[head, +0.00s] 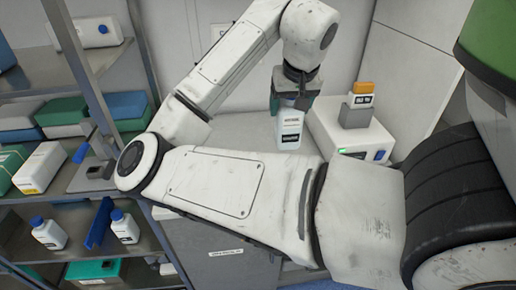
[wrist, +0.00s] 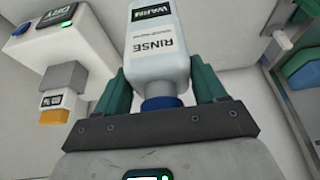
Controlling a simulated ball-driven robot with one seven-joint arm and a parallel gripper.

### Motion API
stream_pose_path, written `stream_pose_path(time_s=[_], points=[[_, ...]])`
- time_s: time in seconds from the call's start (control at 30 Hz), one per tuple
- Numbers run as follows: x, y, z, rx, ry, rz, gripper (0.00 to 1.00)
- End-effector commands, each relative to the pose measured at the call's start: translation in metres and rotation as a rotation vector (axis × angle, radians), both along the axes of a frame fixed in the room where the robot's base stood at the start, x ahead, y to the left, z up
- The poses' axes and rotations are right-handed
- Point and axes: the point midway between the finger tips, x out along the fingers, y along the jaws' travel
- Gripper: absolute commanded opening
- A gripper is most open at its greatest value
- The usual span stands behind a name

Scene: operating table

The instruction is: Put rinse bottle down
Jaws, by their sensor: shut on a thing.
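The rinse bottle (head: 290,130) is white with a black-and-white label and hangs below my gripper (head: 293,97) in the head view. In the wrist view the bottle (wrist: 158,50) shows the words RINSE and WARM, with a blue cap at the gripper end. The green fingers of my gripper (wrist: 165,90) are shut on the bottle, one on each side. The bottle is close to upright over the grey-white counter (head: 228,128). I cannot tell whether its base touches the counter.
A white device (head: 350,133) with a grey and orange piece (head: 360,95) on top stands right of the bottle. Metal shelves (head: 70,188) at left hold boxes and two blue-capped bottles (head: 48,233). The counter left of the bottle looks clear.

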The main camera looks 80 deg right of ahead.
Motion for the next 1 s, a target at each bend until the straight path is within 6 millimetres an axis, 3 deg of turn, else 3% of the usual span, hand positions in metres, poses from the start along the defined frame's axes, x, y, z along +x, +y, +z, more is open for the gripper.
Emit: stream_pose_path(time_s=[0.43, 0.5, 0.7, 1.0], points=[[0.088, -0.011, -0.036, 0.002, 0.001, 0.009, 0.00], [0.097, -0.013, -0.050, 0.002, 0.002, 0.006, 0.00], [0.120, -0.016, -0.078, 0.000, 0.000, 0.004, 0.00], [0.136, -0.019, -0.097, 0.000, 0.000, 0.003, 0.00]])
